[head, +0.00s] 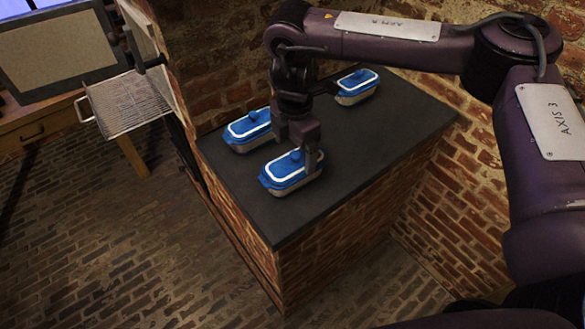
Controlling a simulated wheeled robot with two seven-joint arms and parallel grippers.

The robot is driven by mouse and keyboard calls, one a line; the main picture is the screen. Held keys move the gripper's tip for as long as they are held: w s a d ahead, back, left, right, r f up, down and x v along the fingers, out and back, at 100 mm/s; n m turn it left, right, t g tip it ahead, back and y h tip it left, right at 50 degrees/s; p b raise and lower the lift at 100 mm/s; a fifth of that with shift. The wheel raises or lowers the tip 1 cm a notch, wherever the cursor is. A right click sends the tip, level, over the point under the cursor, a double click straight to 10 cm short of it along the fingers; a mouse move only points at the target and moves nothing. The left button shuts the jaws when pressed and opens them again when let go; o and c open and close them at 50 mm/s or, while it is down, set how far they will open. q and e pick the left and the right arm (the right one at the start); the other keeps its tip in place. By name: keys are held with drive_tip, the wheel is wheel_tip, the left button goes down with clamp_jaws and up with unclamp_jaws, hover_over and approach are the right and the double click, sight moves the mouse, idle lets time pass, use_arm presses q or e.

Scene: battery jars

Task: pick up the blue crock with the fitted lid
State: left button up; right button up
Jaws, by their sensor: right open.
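Three oblong crocks with blue lids, a white line around each lid and a round blue knob stand on a dark counter top (365,140). The near crock (291,182) has a grey-beige lower body. The left crock (246,133) is just behind it, and the far crock (357,91) stands at the back right. How well each lid sits is too small to tell. My right gripper (299,150) is open and points down over the near crock, with a finger close to its knob. Whether it touches is unclear. My left gripper is not in view.
The counter stands on a brick base against a brick wall (215,85). An open door with a wire rack (128,103) juts out at the left. The right and front parts of the counter top are clear.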

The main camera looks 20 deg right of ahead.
sight(294, 164)
drive_tip(key=shift+s+f+p, duration=0.3)
drive_tip(key=shift+f+p, duration=0.35)
drive_tip(key=shift+f, duration=0.2)
wheel_tip(294, 164, down, 3)
drive_tip(key=shift+r+p, duration=0.1)
drive_tip(key=shift+p, duration=0.3)
drive_tip(key=shift+w+f, duration=0.1)
drive_tip(key=shift+f, duration=0.45)
drive_tip(key=c, duration=1.2)
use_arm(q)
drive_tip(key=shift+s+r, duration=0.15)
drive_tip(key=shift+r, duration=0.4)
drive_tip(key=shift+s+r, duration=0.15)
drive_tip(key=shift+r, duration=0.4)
use_arm(e)
drive_tip(key=shift+w, duration=0.1)
drive_tip(key=shift+c, duration=0.6)
